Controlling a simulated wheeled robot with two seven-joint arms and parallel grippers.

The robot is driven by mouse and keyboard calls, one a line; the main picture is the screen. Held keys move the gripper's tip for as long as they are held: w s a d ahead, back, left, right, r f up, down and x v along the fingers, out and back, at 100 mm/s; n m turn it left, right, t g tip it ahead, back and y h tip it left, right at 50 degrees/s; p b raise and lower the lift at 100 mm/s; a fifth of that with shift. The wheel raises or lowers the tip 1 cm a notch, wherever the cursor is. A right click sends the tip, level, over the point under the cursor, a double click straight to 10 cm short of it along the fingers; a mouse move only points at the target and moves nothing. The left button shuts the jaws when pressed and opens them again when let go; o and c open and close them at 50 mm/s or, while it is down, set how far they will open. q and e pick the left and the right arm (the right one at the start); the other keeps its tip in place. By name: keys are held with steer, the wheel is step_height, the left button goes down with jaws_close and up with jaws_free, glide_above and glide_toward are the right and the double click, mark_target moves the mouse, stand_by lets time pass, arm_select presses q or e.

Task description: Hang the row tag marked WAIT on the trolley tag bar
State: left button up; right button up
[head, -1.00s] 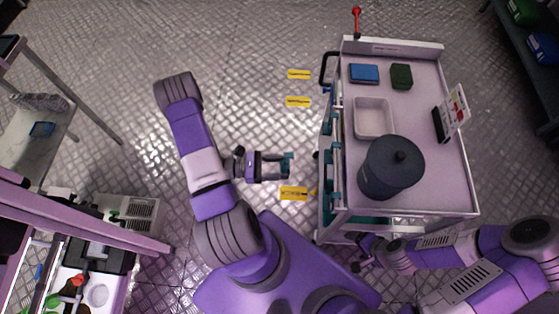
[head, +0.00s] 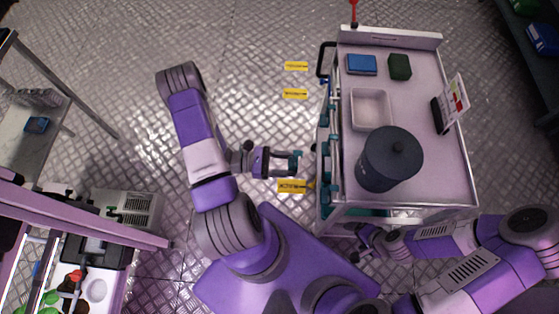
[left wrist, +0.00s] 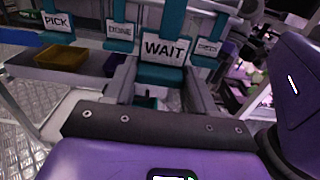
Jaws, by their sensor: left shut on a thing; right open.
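The WAIT tag (left wrist: 165,50) is white with black letters on a teal holder, upright and facing the left wrist camera. My left gripper (left wrist: 160,78) is shut on its teal lower part. In the head view, my left gripper (head: 293,162) is just left of the trolley (head: 440,170), with a narrow gap seen from above. The left wrist view shows the PICK tag (left wrist: 56,21), DONE tag (left wrist: 120,31) and a smaller-looking tag (left wrist: 208,47) around it. The tag bar is hard to make out behind the tags. My right gripper (head: 364,246) is open by the trolley's near left corner, partly hidden.
On the trolley top are a dark lidded pot (head: 388,160), a white tray (head: 389,109), a blue block (head: 361,64), a green block (head: 399,67) and a sign stand (head: 452,105). Yellow marks (head: 295,94) lie on the floor left of the trolley. That floor is clear.

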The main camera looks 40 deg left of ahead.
arm_select(q)
steer(key=f+b+x, duration=0.1)
steer(key=b+x, duration=0.2)
steer(key=x, duration=0.7)
steer(key=shift+w+d+f, duration=0.2)
steer(key=shift+f, duration=0.05)
stand_by(0.4)
steer(key=o, duration=1.1)
steer(key=p+v, duration=0.1)
steer(key=v, duration=0.6)
steer(key=shift+s+a+p, duration=0.25)
steer(key=shift+p, duration=0.05)
steer(key=shift+s, duration=0.1)
